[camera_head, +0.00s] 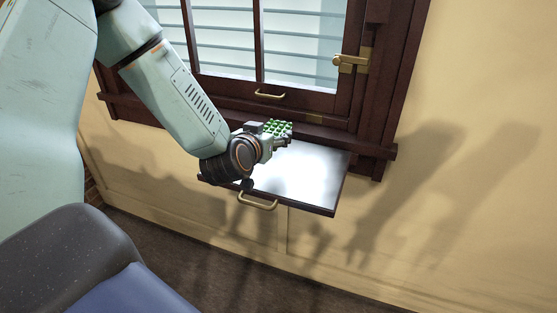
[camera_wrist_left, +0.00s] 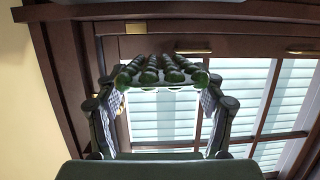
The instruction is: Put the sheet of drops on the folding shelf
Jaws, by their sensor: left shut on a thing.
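The sheet of drops (camera_head: 279,127) is a small panel with rows of green drops. My left gripper (camera_head: 280,139) is shut on it, above the rear left part of the folding shelf. The folding shelf (camera_head: 312,180) is out flat below the window, with a bright white top, a dark wooden edge and a brass handle at its front. In the left wrist view the sheet (camera_wrist_left: 160,70) sits between the two fingers of my left gripper (camera_wrist_left: 160,85). Whether the sheet touches the shelf I cannot tell. My right gripper is out of view.
A dark wooden window frame (camera_head: 385,80) with a brass latch (camera_head: 350,63) and a brass handle (camera_head: 270,95) stands behind the shelf. The shelf's right part is bare. Shadows fall on the yellow wall (camera_head: 470,150) at right.

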